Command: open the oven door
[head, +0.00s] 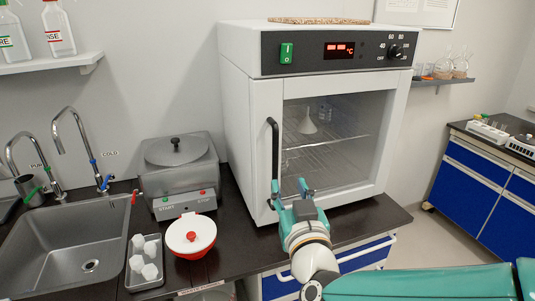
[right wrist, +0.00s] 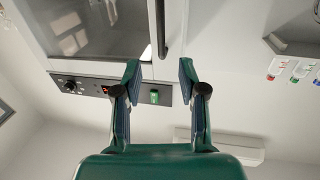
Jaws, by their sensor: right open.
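The white oven (head: 238,120) stands on the dark counter, its glass door (head: 345,125) shut. The black vertical door handle (head: 273,150) is on the door's left side; it also shows in the right wrist view (right wrist: 160,28), where the picture is upside down. My right gripper (head: 290,186) is open and empty, low in front of the door near the handle's lower end. In the right wrist view, the handle lies beyond the spread fingertips (right wrist: 159,72), roughly in line with the gap. It does not look gripped. My left gripper is not in view.
Left of the oven stand a grey heating bath (head: 178,170), a red-and-white bowl (head: 190,236) and a tray of small white containers (head: 146,280). A sink (head: 65,250) is at far left. A white funnel (head: 307,122) sits inside the oven. The floor right of the counter is clear.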

